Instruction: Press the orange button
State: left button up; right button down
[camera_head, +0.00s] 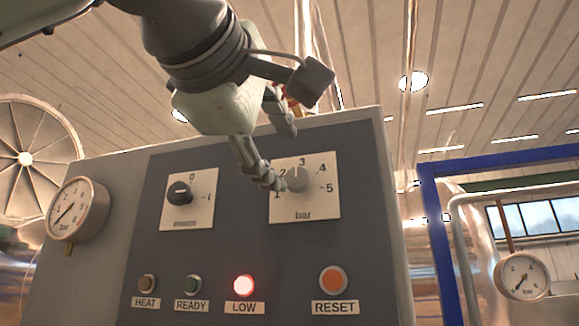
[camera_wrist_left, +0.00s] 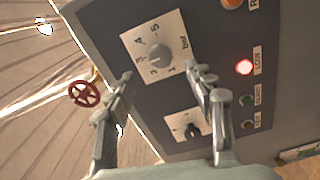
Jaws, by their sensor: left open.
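The orange button (camera_head: 333,279) sits above the RESET label at the lower right of the dark panel (camera_head: 240,245). In the left wrist view the orange button (camera_wrist_left: 231,3) is cut by the top edge. My left gripper (camera_head: 280,157) reaches in from the top and is open, with nothing between its fingers. It is above and left of the button, clearly apart from it, with one fingertip overlapping the bar dial in the head view. In the wrist view its fingers (camera_wrist_left: 162,75) stand apart in front of the panel. My right gripper is not in view.
The bar dial (camera_head: 298,180) and a black 0–1 switch (camera_head: 179,192) are on the upper panel. A lit red LOW lamp (camera_head: 243,286) is left of the button, with READY and HEAT lamps further left. A gauge (camera_head: 78,208) sticks out at the left.

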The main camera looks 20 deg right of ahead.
aim_at(332, 280)
jog(key=k, duration=1)
